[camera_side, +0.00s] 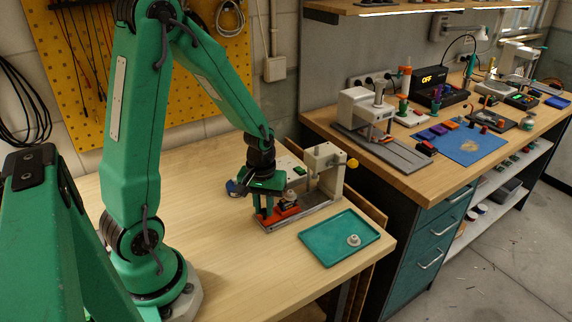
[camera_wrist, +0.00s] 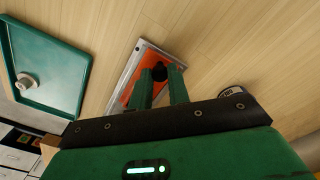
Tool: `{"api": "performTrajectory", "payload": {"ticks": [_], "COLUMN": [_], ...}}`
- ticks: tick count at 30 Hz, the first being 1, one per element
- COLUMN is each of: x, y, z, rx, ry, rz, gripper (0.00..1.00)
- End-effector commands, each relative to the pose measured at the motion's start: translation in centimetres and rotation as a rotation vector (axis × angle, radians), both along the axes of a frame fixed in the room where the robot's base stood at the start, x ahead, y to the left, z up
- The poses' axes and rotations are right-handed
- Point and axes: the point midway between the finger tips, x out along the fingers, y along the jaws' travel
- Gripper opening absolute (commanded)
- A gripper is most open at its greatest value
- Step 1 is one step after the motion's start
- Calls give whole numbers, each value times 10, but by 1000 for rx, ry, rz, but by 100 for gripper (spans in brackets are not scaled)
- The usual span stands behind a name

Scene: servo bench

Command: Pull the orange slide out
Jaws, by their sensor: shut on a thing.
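The orange slide (camera_side: 287,213) lies in a grey metal rail (camera_side: 318,208) on the bench, at the foot of a pale upright fixture (camera_side: 325,160). A small pale and dark part (camera_side: 290,198) sits on the slide. My gripper (camera_side: 263,216) points down at the slide's near left end. In the wrist view the slide (camera_wrist: 139,68) shows behind the fingers, and my gripper (camera_wrist: 161,84) is shut on a black knob (camera_wrist: 159,71) at its end. The fingers hide part of the slide and knob.
A green tray (camera_side: 316,249) with a small round metal part (camera_side: 354,240) stands in front of the rail, near the bench edge. A yellow knob (camera_side: 352,163) sticks out of the fixture's right side. The bench left of my gripper is mostly clear.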

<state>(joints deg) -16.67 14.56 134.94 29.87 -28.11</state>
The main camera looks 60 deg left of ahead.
Motion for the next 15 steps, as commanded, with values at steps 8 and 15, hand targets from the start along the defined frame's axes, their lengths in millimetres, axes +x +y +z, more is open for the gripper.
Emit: {"api": "performTrajectory", "payload": {"ticks": [8, 15], "x": [-6, -4], "y": [1, 0], "z": [0, 0], "rx": [-5, -4], "ry": [16, 13], "rz": [8, 6], "gripper": [37, 40]}}
